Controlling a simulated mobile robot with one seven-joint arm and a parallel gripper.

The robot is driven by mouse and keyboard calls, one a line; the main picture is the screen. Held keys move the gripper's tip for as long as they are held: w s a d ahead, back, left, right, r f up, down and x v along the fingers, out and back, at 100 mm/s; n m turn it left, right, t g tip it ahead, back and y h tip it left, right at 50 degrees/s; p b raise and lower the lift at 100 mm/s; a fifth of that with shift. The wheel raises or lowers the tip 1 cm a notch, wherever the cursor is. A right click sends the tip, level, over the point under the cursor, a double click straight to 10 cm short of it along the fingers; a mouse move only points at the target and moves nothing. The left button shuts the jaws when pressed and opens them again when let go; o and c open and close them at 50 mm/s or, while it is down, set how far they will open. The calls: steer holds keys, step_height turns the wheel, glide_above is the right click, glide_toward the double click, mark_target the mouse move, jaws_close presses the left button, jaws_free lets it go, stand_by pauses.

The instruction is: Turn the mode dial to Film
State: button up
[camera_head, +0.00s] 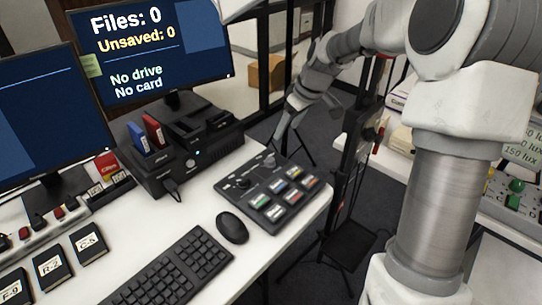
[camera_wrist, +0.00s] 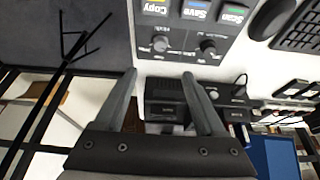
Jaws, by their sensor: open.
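The dark control panel (camera_head: 262,200) lies on the white desk, with several coloured buttons and two round dials. One dial (camera_head: 269,160) is at its far right and the other dial (camera_head: 243,182) at its far left. In the wrist view the near-gripper dial (camera_wrist: 160,43) is grey-topped, and the second dial (camera_wrist: 208,46) is darker. Their small labels are too blurred to read, so I cannot tell which is the mode dial or its setting. My gripper (camera_wrist: 160,73) is open and empty, its fingertips apart from the dials. My gripper (camera_head: 279,138) also shows beyond the panel's far edge.
A black scanner-like unit (camera_head: 187,160) with red and blue cartridges stands left of the panel. A mouse (camera_head: 232,227) and keyboard (camera_head: 172,272) lie in front. The monitor (camera_head: 150,50) reads "Files: 0", "Unsaved: 0", "No drive", "No card". A dark stand (camera_head: 349,170) is to the right.

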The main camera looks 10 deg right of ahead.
mark_target(270, 159)
steer(key=b+x, duration=0.3)
steer(key=x, duration=1.2)
steer(key=shift+f, duration=0.3)
jaws_close()
